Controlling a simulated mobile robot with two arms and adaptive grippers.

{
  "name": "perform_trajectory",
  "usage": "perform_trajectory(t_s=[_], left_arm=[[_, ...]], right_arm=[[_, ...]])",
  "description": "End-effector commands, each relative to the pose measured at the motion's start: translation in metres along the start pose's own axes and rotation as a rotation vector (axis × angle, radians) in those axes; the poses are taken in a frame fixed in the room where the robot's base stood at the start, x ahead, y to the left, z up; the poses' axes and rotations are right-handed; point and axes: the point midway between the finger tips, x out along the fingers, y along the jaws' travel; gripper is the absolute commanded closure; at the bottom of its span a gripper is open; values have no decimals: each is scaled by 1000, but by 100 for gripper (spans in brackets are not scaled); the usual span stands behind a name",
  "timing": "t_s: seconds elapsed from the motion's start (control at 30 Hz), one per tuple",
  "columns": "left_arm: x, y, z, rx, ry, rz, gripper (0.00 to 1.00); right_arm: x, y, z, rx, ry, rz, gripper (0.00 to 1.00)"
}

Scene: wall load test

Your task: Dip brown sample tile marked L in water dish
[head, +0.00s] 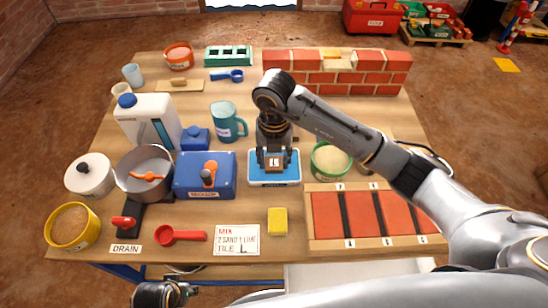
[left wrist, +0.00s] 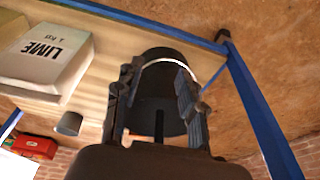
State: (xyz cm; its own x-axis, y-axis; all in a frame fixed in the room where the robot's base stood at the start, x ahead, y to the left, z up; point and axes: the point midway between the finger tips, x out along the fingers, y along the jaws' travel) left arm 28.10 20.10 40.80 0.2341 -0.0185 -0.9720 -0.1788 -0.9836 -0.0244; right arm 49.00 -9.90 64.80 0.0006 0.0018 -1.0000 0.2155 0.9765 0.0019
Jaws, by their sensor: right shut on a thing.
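My right gripper (head: 274,160) points down over the blue water dish (head: 258,181) in the middle of the table. It is shut on a small brown tile (head: 274,164) with a pale mark, too small to read surely. The tile is over or in the dish; I cannot tell whether it touches the water. My left gripper (head: 162,293) is low in front of the table's front edge, at the lower left. In the left wrist view its fingers (left wrist: 157,105) stand apart, open. A dark round vessel with a pale rim (left wrist: 165,58) shows between or beyond them.
A yellow sponge (head: 278,221) and a white mix card (head: 237,241) lie in front of the dish. A green tub (head: 329,161) and a tray of red tiles (head: 327,217) are to the right. A blue box (head: 222,186) stands close on the left. A brick wall (head: 300,66) is behind.

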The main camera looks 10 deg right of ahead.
Motion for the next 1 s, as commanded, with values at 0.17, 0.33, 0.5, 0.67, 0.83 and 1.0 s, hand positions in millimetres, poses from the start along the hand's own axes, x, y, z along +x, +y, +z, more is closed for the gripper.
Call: perform_trajectory(t_s=[0.17, 0.33, 0.5, 0.67, 0.83, 1.0], left_arm=[[-4, 0, -4, 0, 12, 0, 60], [-4, 0, -3, -1, 7, 0, 60], [-6, 0, -2, -1, 3, 0, 60], [-9, 0, -5, -2, 8, -1, 60], [-10, -1, -6, -2, 10, -1, 60], [-11, -1, -4, -2, 8, -1, 60]], right_arm=[[1, 0, 0, 0, 0, 0, 83], [2, 0, 0, 0, 0, 0, 83], [3, 0, 0, 0, 0, 0, 83], [4, 0, 0, 0, 0, 0, 83], [5, 0, 0, 0, 0, 0, 83], [6, 0, 0, 0, 0, 0, 83]])
